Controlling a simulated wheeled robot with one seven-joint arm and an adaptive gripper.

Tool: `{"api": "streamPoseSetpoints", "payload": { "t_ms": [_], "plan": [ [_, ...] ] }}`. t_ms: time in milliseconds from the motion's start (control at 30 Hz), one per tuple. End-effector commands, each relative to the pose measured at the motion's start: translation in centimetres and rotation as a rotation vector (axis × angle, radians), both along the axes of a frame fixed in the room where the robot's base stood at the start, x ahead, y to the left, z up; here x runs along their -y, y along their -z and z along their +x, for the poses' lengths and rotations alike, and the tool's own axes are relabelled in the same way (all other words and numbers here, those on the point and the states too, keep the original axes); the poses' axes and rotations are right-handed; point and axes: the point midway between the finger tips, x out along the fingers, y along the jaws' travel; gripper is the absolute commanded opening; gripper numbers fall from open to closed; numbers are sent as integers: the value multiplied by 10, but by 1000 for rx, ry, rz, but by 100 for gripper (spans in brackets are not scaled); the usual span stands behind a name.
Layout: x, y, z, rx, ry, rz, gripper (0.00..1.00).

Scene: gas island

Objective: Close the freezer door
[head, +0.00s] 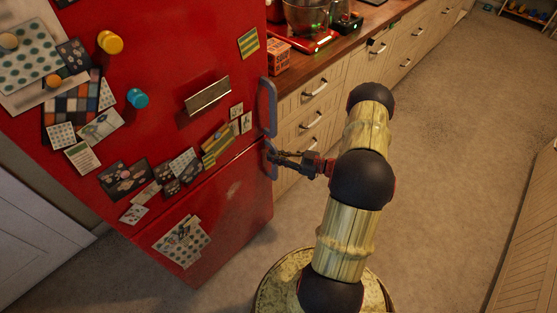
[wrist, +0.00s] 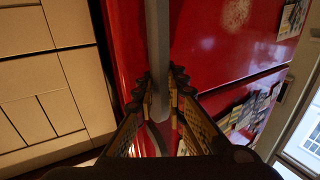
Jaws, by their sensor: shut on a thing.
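The red fridge-freezer (head: 160,60) stands at the left in the head view. Its lower door, the freezer door (head: 235,205), lies below a diagonal seam and has a grey-blue handle (head: 269,162) at its right edge. My gripper (head: 277,158) is at the upper part of this handle. In the wrist view the grey handle (wrist: 157,35) runs down between the fingers of my gripper (wrist: 160,85), which are shut on it. The freezer door looks nearly flush with the door above; I cannot tell whether a small gap is left. My fingers hide part of the handle.
A wooden counter (head: 335,42) with cream drawers (head: 310,110) stands right beside the fridge. The upper door has its own handle (head: 267,105) just above my gripper. Carpeted floor (head: 440,120) is clear to the right. A cream cabinet (head: 530,250) stands at the far right.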

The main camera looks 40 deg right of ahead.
Motion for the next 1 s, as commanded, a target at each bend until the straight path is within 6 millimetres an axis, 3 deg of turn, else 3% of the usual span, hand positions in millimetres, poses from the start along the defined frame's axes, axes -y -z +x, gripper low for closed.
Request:
{"api": "streamPoseSetpoints", "payload": {
  "t_ms": [333, 667, 867, 1000],
  "plan": [
    [1, 0, 0, -1, 2, -1, 30],
    [2, 0, -2, 0, 2, 0, 30],
    [15, 0, -22, 0, 6, 0, 30],
    [31, 0, -47, -1, 7, -1, 30]
  ]
}}
